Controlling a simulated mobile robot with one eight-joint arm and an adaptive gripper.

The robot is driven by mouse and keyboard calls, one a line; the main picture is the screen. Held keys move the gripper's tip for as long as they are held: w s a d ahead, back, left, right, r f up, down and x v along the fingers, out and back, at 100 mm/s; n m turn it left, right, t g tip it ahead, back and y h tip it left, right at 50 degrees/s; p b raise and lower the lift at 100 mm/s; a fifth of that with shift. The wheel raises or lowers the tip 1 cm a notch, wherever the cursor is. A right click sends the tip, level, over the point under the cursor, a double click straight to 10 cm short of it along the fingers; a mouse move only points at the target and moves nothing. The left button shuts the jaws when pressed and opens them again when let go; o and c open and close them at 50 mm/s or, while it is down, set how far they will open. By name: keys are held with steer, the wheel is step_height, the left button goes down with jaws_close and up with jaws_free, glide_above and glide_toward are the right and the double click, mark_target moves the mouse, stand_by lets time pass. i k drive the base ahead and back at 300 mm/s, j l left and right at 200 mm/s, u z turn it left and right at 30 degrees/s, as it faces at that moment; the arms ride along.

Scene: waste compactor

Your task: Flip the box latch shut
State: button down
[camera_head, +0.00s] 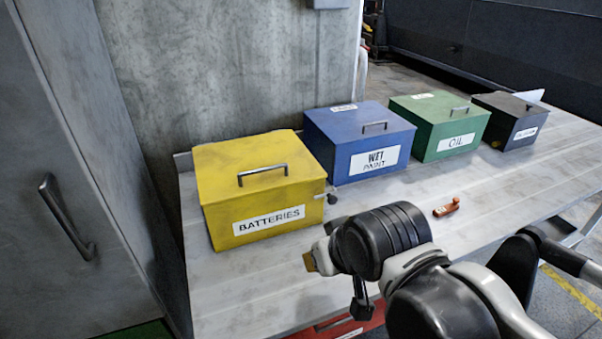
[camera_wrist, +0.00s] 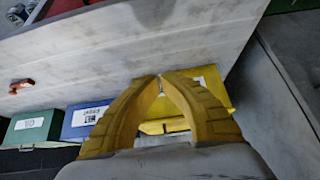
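The yellow box (camera_head: 225,190) marked BATTERIES stands at the left of the metal table with its lid down and a grey handle on top. A small grey and dark fitting (camera_head: 331,198), possibly the latch, sticks out from its right side; its position is too small to tell. My gripper (camera_head: 312,261) is in front of the box, to the right and apart from it. In the wrist view my gripper (camera_wrist: 160,77) has its yellow fingertips together with nothing seen between them. The yellow box (camera_wrist: 222,92) is partly hidden behind the fingers there.
The blue box (camera_head: 335,150), green box (camera_head: 440,120) and dark box (camera_head: 512,120) stand in a row to the right. A small orange-red object (camera_head: 446,207) lies on the table (camera_head: 240,295). A grey cabinet (camera_head: 60,170) stands at the left. The table front is mostly clear.

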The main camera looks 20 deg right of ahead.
mark_target(332, 199)
steer(key=j+z, duration=0.15)
steer(key=j, duration=1.15)
